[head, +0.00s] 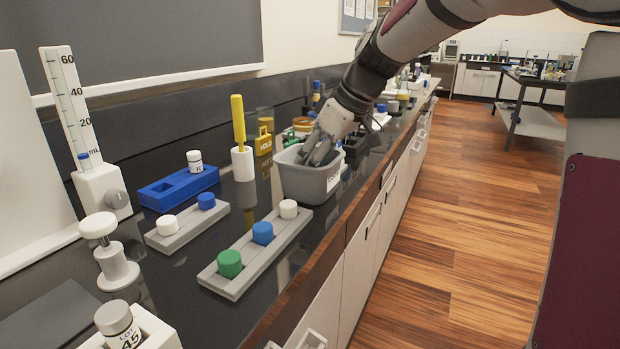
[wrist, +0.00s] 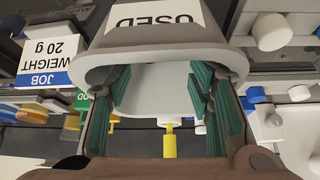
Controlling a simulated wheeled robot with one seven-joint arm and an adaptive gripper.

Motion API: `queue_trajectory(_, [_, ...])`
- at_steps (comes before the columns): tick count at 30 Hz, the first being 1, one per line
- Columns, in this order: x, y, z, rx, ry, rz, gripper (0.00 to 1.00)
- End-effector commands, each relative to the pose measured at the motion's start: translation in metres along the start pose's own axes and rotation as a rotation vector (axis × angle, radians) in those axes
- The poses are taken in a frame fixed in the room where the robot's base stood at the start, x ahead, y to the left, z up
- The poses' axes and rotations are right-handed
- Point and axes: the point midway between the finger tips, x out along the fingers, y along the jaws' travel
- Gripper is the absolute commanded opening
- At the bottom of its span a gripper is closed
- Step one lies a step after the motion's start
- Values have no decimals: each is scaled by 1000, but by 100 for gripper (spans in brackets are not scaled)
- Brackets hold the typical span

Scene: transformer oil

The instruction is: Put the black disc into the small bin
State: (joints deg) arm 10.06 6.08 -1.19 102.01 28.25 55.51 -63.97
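The small grey bin (head: 306,184) stands on the dark counter in the head view. Its white label, reading USED in the wrist view, faces the counter's front. The bin's rim also shows in the wrist view (wrist: 90,68). My gripper (head: 318,155) points down into the bin's mouth, its fingertips at or below the rim. In the wrist view my gripper (wrist: 158,92) has its green-padded fingers spread apart, with the bin's pale inside between them and nothing held. I cannot make out the black disc in either view; the bin's floor is partly hidden.
A yellow-handled tool in a white holder (head: 243,164) stands left of the bin. A grey strip with green, blue and white caps (head: 239,265) lies in front. A blue rack (head: 178,190) and a black rack (head: 356,146) are nearby. The counter edge is close on the right.

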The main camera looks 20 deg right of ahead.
Motion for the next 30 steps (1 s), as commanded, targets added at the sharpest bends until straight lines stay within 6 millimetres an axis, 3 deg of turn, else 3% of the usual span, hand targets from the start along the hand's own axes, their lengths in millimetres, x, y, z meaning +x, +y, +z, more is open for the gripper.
queue_trajectory(8, [-10, 1, 0, 0, 1, 1, 47])
queue_trajectory(21, [-93, 1, 0, 0, 2, 4, 47])
queue_trajectory(30, [-119, 0, 0, 0, 0, 0, 47])
